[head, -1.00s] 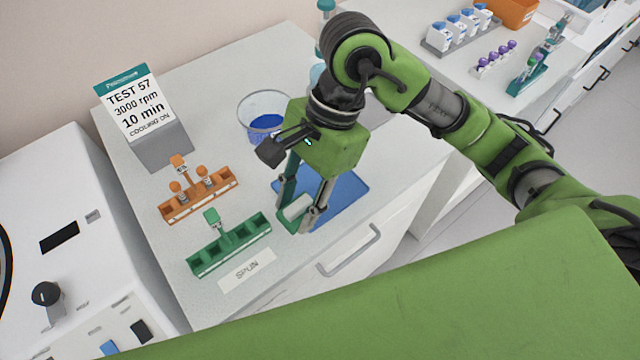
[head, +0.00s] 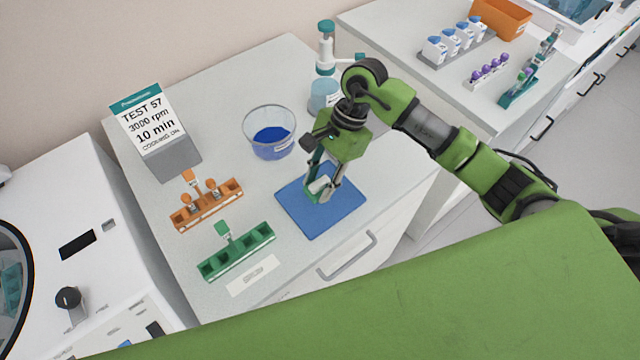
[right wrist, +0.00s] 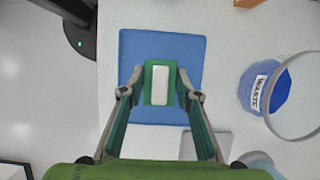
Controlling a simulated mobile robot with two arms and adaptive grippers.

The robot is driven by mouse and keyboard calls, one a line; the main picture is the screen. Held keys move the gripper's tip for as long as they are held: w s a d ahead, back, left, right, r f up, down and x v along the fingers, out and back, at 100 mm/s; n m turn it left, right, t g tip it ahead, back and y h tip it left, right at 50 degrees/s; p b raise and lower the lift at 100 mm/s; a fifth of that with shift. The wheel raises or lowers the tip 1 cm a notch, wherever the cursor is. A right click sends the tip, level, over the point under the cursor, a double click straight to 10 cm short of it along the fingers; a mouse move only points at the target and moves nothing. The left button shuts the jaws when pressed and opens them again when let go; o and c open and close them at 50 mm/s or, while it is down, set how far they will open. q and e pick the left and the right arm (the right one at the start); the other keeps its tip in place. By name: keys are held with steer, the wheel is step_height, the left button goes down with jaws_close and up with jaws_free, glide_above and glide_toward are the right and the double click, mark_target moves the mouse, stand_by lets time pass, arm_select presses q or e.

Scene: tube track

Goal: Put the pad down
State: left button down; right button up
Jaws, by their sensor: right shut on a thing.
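The pad, a small green block with a white top (right wrist: 160,84), is between the fingertips of my right gripper (head: 323,190). In the right wrist view the two fingers (right wrist: 159,95) are shut on its sides. The gripper and pad are over the blue mat (head: 290,198), near its middle; the mat also shows in the right wrist view (right wrist: 140,50). I cannot tell whether the pad touches the mat. My left gripper is not in view.
A clear beaker of blue liquid (head: 270,133), labelled WASTE in the right wrist view, stands behind the mat. An orange rack (head: 207,207) and a green rack (head: 238,257) stand to the left, by a SPUN label (head: 254,275). A wash bottle (head: 325,90) stands behind my gripper.

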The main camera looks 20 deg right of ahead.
mark_target(320, 191)
steer(key=shift+w+d+f+p, duration=0.15)
steer(key=shift+f+p, duration=0.2)
step_height(320, 191, down, 2)
steer(key=shift+f+p, duration=0.1)
steer(key=shift+p, duration=0.75)
steer(key=shift+f, duration=0.35)
steer(key=shift+f, duration=0.15)
steer(key=o, duration=1.1)
